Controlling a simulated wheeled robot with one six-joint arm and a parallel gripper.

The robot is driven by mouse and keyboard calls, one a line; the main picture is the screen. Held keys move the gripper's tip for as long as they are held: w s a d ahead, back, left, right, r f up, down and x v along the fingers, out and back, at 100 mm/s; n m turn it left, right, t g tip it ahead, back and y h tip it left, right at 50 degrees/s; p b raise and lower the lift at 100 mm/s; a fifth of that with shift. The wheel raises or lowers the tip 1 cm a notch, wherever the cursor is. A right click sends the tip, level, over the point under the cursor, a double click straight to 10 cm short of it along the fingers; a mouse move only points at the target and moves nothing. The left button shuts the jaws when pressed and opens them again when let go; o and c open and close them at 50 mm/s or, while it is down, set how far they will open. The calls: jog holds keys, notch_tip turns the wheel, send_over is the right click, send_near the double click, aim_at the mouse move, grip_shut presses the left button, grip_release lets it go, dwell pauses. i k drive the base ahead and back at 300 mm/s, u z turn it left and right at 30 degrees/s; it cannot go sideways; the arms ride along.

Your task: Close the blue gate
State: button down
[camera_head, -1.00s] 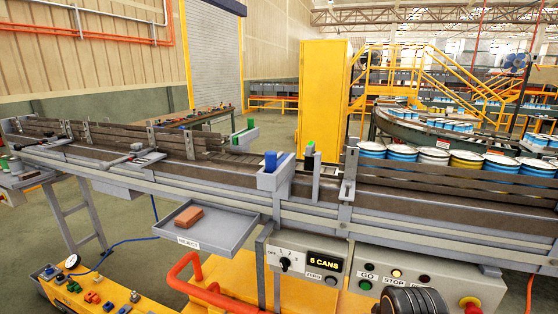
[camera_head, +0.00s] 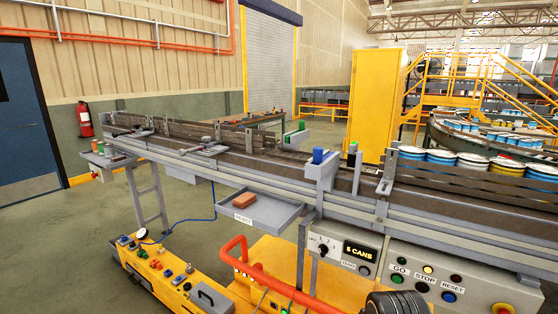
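A small blue block (camera_head: 320,155), likely the blue gate, sits upright in a grey housing (camera_head: 321,172) on the near rail of the conveyor (camera_head: 270,163). I cannot tell from here whether it is open or closed. A dark ribbed part at the bottom right appears to be my arm. My gripper's fingers are not visible, and nothing of mine touches the gate.
A grey tray (camera_head: 262,218) holding an orange-brown block (camera_head: 244,199) juts from the conveyor. Control boxes (camera_head: 345,255) hang right of it. A yellow unit (camera_head: 180,272) with knobs and a red rail (camera_head: 285,287) stand in front. Cans (camera_head: 441,160) stand on the right. Floor is free at left.

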aim_at(319, 158)
jog(key=z, duration=1.35)
jog(key=k, duration=0.1)
jog(key=u, duration=2.5)
jog(key=i, duration=0.75)
jog(key=z, duration=0.35)
